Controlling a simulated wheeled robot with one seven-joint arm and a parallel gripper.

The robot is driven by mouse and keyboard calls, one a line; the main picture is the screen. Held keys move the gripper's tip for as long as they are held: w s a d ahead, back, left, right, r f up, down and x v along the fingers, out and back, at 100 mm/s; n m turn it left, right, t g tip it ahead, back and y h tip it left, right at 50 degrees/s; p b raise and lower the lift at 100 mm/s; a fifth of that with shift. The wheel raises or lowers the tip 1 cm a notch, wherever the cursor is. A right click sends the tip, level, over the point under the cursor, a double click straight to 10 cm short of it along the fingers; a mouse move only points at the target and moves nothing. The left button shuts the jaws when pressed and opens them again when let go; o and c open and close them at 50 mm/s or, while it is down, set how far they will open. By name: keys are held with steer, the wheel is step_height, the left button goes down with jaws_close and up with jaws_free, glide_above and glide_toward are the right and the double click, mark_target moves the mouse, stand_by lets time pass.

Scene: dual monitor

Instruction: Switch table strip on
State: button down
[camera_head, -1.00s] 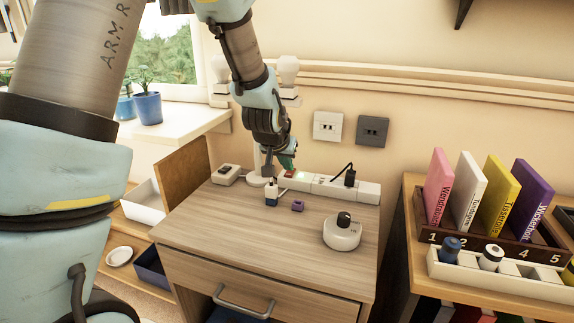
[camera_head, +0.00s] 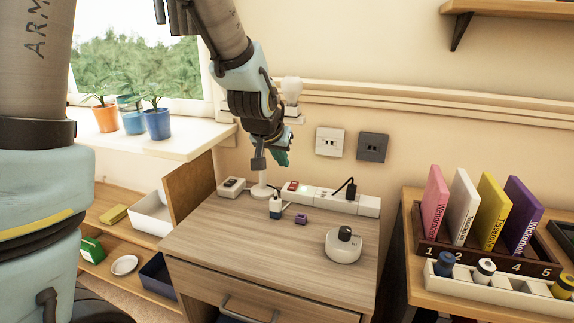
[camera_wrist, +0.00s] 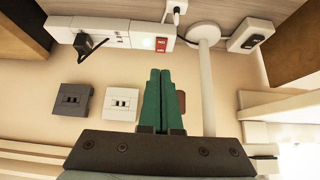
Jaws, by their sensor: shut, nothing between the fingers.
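The white table strip (camera_head: 325,198) lies along the back of the wooden desk. Its red switch (camera_head: 291,186) is at the left end and also shows in the wrist view (camera_wrist: 162,44). I cannot tell the switch's state for certain. A black plug (camera_head: 351,188) sits in the strip towards its right end. My gripper (camera_head: 281,158) is above the strip's left end, apart from it. Its green fingers (camera_wrist: 160,72) are shut and empty in the wrist view, pointing towards the strip.
A lamp (camera_head: 262,188) stands left of the strip, beside a small white box (camera_head: 232,187). A white plug (camera_head: 275,208), a purple piece (camera_head: 301,218) and a round dial (camera_head: 343,245) are on the desk (camera_head: 240,235). Wall sockets (camera_head: 330,142) are behind.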

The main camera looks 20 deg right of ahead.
steer(key=shift+s+a+r, duration=0.65)
steer(key=shift+r, duration=0.05)
steer(key=w+a+f+n+g+y, duration=0.1)
steer(key=a+f+n+y, duration=0.25)
steer(key=a, duration=1.35)
steer(key=s+a+f+n+g+y, duration=0.1)
steer(key=s+a+n+g, duration=0.1)
steer(key=s+a, duration=0.35)
steer(key=s+a+f+n+g+y, duration=0.1)
steer(key=s+a+f+n, duration=0.1)
steer(key=a, duration=0.7)
step_height(320, 180, up, 14)
steer(key=p, duration=1.3)
steer(key=shift+w+d+f, duration=0.15)
steer(key=shift+w, duration=0.15)
